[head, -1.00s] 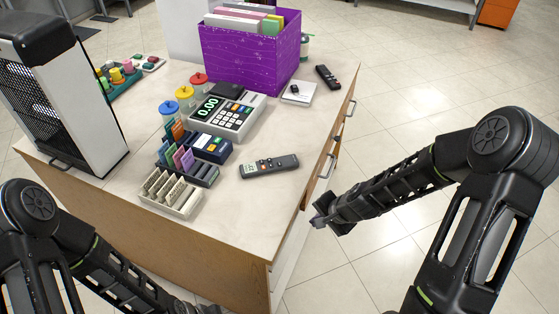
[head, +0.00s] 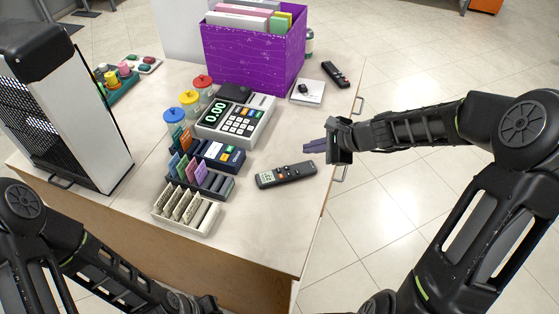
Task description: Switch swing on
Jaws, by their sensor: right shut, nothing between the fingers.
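A tall device (head: 88,130) with white sides, a black top and a black mesh front stands at the left of the counter. I cannot tell from the view whether any part of it is swinging. A dark grey remote (head: 286,175) with a small lit display and several buttons lies in the middle right of the counter. My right gripper (head: 313,147) is shut and empty, above the counter's right side just beyond the remote, apart from it. My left gripper (head: 207,304) is low at the bottom edge, mostly cut off; its fingers are not clear.
A second, black remote (head: 335,74) lies at the back right by a white pad (head: 301,92). A cash register (head: 236,120) showing 0.00, coloured-lid jars, a card terminal and card racks (head: 186,209) fill the middle. A purple file box (head: 253,62) stands behind. Counter right of the near remote is clear.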

